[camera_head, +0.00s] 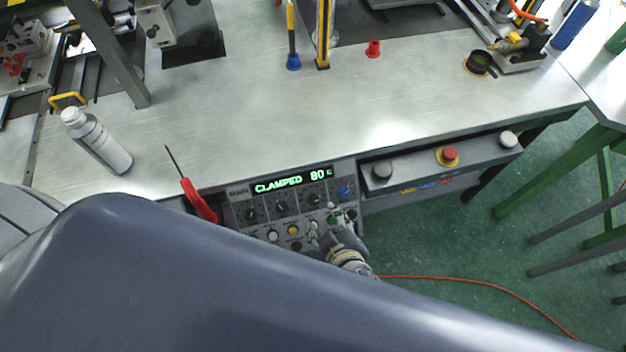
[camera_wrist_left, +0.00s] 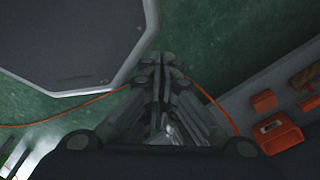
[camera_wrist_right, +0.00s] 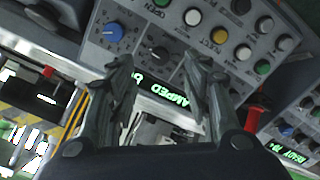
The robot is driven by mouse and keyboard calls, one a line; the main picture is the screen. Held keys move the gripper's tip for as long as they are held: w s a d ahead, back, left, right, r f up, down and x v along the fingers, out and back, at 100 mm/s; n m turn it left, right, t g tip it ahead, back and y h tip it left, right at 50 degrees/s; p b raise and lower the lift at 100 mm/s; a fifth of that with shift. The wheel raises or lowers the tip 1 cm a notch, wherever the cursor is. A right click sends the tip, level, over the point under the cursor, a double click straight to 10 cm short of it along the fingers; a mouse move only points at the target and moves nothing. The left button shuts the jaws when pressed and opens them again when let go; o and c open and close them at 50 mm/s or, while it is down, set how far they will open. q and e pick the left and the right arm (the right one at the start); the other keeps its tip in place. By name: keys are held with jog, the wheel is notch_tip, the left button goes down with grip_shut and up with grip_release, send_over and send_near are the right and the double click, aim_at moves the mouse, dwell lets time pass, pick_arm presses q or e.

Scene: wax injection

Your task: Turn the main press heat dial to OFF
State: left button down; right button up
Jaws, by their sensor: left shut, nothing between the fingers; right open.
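The main press panel (camera_head: 290,215), marked MAIN, sits at the bench front with a green display (camera_head: 291,181) reading CLAMPED 80. It has several black dials (camera_head: 281,205) and a blue dial (camera_head: 346,191), also clear in the right wrist view (camera_wrist_right: 112,33). The dial labels are too small to tell which is heat. My right gripper (camera_head: 331,223) is at the panel's lower right. In the right wrist view (camera_wrist_right: 158,68) its fingers are apart and empty, with a black dial (camera_wrist_right: 160,55) between the tips. My left gripper (camera_wrist_left: 162,62) is shut and empty above the green floor.
Buttons (camera_head: 292,230) line the panel's lower row. A red screwdriver (camera_head: 200,203) lies at its left, near a bottle (camera_head: 97,141). A button box (camera_head: 440,160) is to the right. A second display panel (camera_wrist_right: 292,152) shows in the right wrist view. The middle benchtop is clear.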

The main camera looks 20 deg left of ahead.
aim_at(314, 201)
jog(key=x, duration=0.6)
jog(key=a+r+x, duration=0.1)
jog(key=x, duration=0.2)
jog(key=shift+w+a+f, duration=0.15)
jog(key=shift+w+f, duration=0.15)
jog(key=shift+w, duration=0.05)
jog(key=c, duration=1.1)
